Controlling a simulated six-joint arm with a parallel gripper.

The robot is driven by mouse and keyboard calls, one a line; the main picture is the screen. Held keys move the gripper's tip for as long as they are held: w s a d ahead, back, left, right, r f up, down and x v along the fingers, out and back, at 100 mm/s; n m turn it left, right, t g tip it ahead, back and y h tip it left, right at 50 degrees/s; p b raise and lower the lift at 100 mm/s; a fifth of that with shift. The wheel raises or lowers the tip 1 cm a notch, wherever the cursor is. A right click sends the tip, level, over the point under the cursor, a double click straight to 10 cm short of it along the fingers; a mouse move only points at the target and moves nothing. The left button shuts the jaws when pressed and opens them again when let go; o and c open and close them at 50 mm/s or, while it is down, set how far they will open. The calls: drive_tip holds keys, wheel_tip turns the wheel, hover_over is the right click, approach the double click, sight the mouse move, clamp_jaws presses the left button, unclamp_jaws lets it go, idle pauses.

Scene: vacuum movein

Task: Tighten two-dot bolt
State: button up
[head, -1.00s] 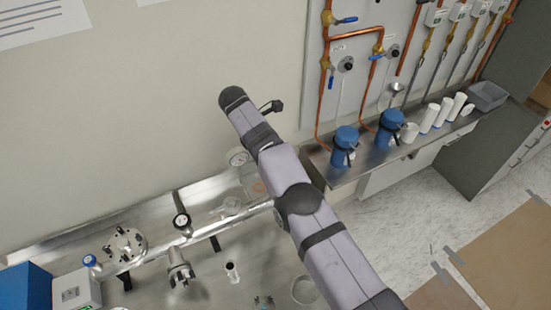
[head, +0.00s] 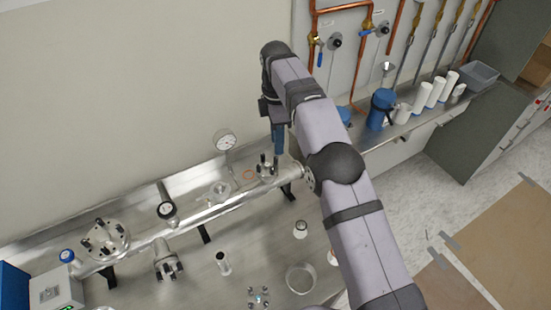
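My gripper (head: 279,138) points down from the wrist at the top middle. A blue upright piece shows at its end; I cannot tell whether this is the fingers or something held. Its lower end is just above or among the dark bolts of the right flange (head: 267,170), at the right end of the metal pipe. Contact cannot be made out. The left flange (head: 103,238) also carries several dark bolts. Dot marks are too small to see, so I cannot tell which bolt has two dots.
A round gauge (head: 226,141) stands close left of my gripper. A black-capped valve (head: 167,210) and a pronged fitting (head: 168,264) sit along the pipe. A clear dish (head: 300,279) and small cylinders stand on the steel table. A side bench (head: 440,118) holds blue and white containers.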

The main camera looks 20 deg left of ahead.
sight(276, 158)
drive_tip(key=shift+a+n, duration=0.25)
drive_tip(key=shift+n, duration=0.05)
drive_tip(key=shift+w, duration=0.15)
drive_tip(key=shift+d, duration=0.15)
drive_tip(key=shift+f, duration=0.1)
drive_tip(key=shift+f+p, duration=0.85)
drive_tip(key=shift+f, duration=2.65)
clamp_jaws()
